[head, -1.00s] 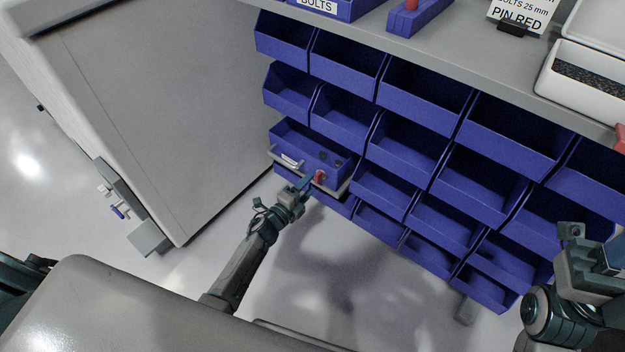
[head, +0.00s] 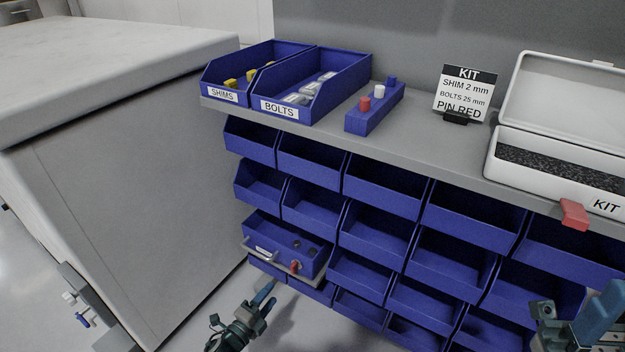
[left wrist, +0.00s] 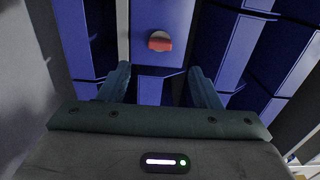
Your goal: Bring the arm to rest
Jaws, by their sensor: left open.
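My left gripper (head: 264,298) is open and empty, low in front of the bin rack. It is a short way from a blue drawer (head: 262,232) that stands out from the rack.
Blue bins fill the rack under a grey shelf (head: 420,146). On the shelf stand the shims bin (head: 222,96), bolts bin (head: 280,107), a pin block (head: 372,118), a kit sign (head: 463,92) and an open white kit case (head: 500,160). A grey cabinet (head: 130,190) stands left.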

